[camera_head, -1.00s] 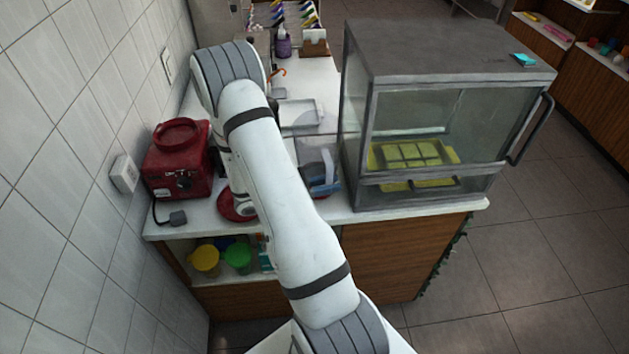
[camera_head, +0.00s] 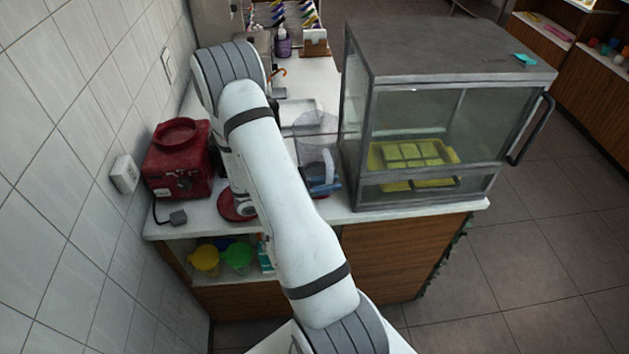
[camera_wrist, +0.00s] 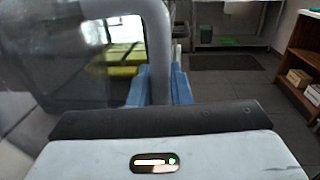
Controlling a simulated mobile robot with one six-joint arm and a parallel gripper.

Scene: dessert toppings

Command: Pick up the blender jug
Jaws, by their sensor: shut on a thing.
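The clear blender jug (camera_head: 314,128) is in the head view, between my arm and the glass case, with its round top visible. Its pale handle (camera_head: 328,165) faces the front. My gripper (camera_head: 325,187) has blue fingers and is shut on the handle. In the wrist view the handle (camera_wrist: 157,50) passes between the blue fingertips (camera_wrist: 160,88), with the clear jug body at left. The jug's lower part is hard to make out, and I cannot tell whether it touches the counter.
A glass display case (camera_head: 440,110) with a yellow tray (camera_head: 412,155) stands close right of the jug. The red blender base (camera_head: 178,165) stands left by the tiled wall. A red round item (camera_head: 232,208) is partly hidden by my arm.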

